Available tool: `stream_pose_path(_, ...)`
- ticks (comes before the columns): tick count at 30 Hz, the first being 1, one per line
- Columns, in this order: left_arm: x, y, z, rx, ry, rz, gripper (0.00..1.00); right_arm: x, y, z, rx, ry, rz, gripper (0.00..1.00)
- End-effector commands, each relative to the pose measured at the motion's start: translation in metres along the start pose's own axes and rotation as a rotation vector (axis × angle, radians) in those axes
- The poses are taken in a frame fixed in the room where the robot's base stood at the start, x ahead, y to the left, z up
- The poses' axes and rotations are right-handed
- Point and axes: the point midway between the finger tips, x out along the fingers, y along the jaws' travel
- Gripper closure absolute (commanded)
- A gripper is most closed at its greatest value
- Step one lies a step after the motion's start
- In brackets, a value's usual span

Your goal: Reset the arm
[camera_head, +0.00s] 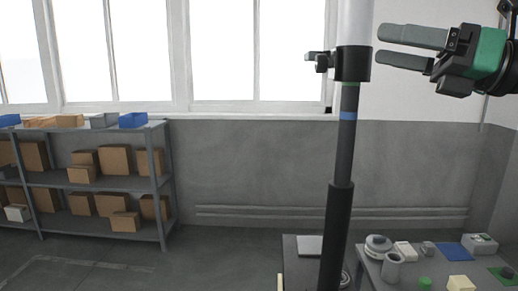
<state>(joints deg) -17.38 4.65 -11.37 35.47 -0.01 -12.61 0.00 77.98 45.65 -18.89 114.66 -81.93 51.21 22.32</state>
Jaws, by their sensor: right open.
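My right gripper (405,49) is at the upper right, with its two grey fingers pointing left. Its fingers are parted and nothing is between them. It is raised well above the table, beside a lift column (341,150). The column stands upright, with a black clamp (352,63) near the fingertips, a blue band and a dark lower section. I cannot tell the depth gap between fingertips and column. My left gripper is not in view.
A table (375,278) at the lower right holds a grey cup (391,267), a green item (425,282), a blue mat (453,252) and other small things. A shelf (100,183) with cardboard boxes stands left. Open floor (215,262) lies between.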

Motion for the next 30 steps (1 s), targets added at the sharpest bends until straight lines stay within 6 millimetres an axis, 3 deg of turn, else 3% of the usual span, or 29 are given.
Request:
stream_pose_path(1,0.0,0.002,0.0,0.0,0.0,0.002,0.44,0.008,-0.002,-0.015,0.063,-0.026,0.063,0.18)
stream_pose_path(6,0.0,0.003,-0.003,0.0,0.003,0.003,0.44,0.02,-0.004,-0.047,0.273,-0.162,0.241,0.18)
stream_pose_path(14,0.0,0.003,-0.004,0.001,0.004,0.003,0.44,0.013,-0.033,-0.086,0.651,-0.442,0.391,0.18)
stream_pose_path(23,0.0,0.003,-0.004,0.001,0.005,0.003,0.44,-0.021,-0.106,-0.156,1.129,-0.83,0.346,0.18)
stream_pose_path(26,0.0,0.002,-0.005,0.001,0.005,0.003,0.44,-0.036,-0.133,-0.192,1.289,-0.963,0.277,0.18)
stream_pose_path(30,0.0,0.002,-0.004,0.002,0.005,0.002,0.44,-0.061,-0.167,-0.256,1.507,-1.145,0.13,0.18)
